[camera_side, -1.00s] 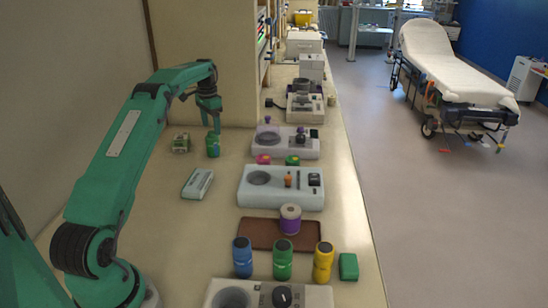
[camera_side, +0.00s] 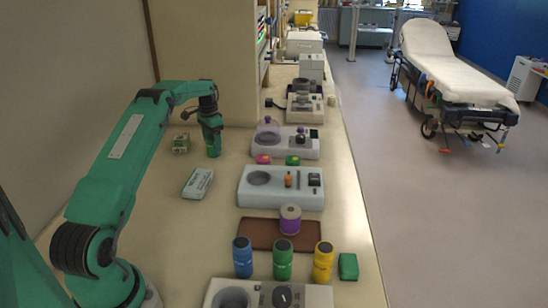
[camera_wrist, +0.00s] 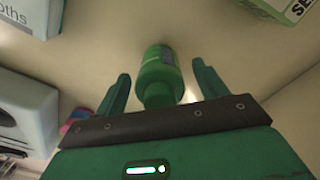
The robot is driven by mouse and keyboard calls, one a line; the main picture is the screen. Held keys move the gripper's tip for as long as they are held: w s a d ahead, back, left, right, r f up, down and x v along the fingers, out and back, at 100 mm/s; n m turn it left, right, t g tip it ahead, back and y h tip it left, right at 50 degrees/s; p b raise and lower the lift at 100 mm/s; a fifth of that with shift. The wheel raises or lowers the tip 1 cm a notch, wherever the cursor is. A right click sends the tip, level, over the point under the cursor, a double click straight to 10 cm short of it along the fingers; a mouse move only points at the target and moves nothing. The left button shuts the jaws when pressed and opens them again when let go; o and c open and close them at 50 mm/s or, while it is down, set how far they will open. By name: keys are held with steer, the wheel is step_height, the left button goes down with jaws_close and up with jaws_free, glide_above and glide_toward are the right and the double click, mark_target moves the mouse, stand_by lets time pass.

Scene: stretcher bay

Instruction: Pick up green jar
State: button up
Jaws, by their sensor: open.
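A green jar (camera_side: 214,152) stands on the pale counter at the left, under my gripper. In the wrist view the green jar (camera_wrist: 158,62) shows between the two fingers, with gaps at its sides. My gripper (camera_wrist: 161,72) is open and empty, with one finger on each side of the jar. In the side view my gripper (camera_side: 212,143) points down and partly hides the jar. Another green jar (camera_side: 283,262) stands between a blue jar (camera_side: 242,258) and a yellow jar (camera_side: 323,262) at the front.
A small box (camera_side: 180,143) stands left of the jar, and a flat lettered box (camera_side: 197,184) lies in front of it. White devices (camera_side: 281,195) line the right side of the counter. Pink (camera_side: 263,159) and green (camera_side: 292,160) small items lie among them. The counter's left front is clear.

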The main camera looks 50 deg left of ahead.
steer(key=shift+f, duration=0.45)
steer(key=c, duration=1.1)
steer(key=shift+c, duration=0.2)
steer(key=shift+r, duration=0.2)
steer(key=shift+r, duration=1.2)
steer(key=shift+d+r, duration=0.2)
steer(key=shift+r, duration=0.65)
steer(key=w+d+r, duration=0.2)
steer(key=d+r, duration=0.4)
steer(key=d, duration=0.5)
steer(key=shift+r, duration=0.3)
